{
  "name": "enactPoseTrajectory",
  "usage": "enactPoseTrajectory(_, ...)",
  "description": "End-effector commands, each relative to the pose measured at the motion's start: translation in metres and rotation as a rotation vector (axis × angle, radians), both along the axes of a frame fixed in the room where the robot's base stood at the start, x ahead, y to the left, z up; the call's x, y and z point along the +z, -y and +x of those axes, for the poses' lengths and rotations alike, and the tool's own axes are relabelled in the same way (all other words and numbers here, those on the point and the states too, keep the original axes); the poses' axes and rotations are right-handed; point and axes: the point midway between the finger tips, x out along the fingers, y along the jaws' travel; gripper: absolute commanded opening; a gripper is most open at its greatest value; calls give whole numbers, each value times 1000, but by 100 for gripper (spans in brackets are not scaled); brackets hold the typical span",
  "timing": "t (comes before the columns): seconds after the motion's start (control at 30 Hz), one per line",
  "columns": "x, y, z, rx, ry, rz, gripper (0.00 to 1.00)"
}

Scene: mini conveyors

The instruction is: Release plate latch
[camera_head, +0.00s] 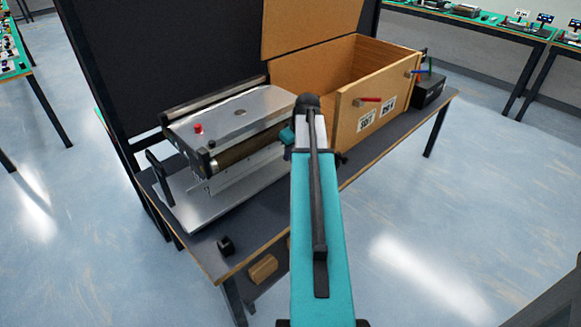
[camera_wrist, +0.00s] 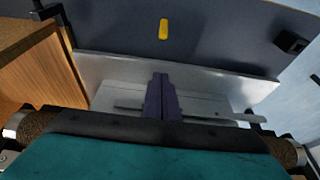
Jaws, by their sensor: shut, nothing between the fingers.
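The mini conveyor (camera_head: 235,105) stands on the dark table, with a steel top plate, a brown roller and a steel base. A small red knob (camera_head: 197,128) sits on its top plate near the left end. I cannot tell which part is the plate latch. My gripper (camera_wrist: 161,80) shows in the wrist view with its purple fingers together and nothing between them. The fingers point over a pale steel plate (camera_wrist: 215,80) and beside a thin metal bar (camera_wrist: 240,117). In the head view my arm hides the fingers; they are at the conveyor's right side.
An open wooden box (camera_head: 345,115) with red and blue handles stands right of the conveyor. A black block (camera_head: 225,245) lies on the table's near left end. A yellow piece (camera_wrist: 163,29) lies on the dark surface. The floor to the right is clear.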

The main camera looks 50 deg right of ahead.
Motion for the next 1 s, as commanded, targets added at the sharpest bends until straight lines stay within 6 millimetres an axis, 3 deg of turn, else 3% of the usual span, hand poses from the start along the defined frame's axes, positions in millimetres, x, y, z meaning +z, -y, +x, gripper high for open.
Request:
enactPoseTrajectory(0.27,-16,2,5,-2,-1,1,0)
enactPoseTrajectory(1.0,-90,4,30,-3,-1,1,0)
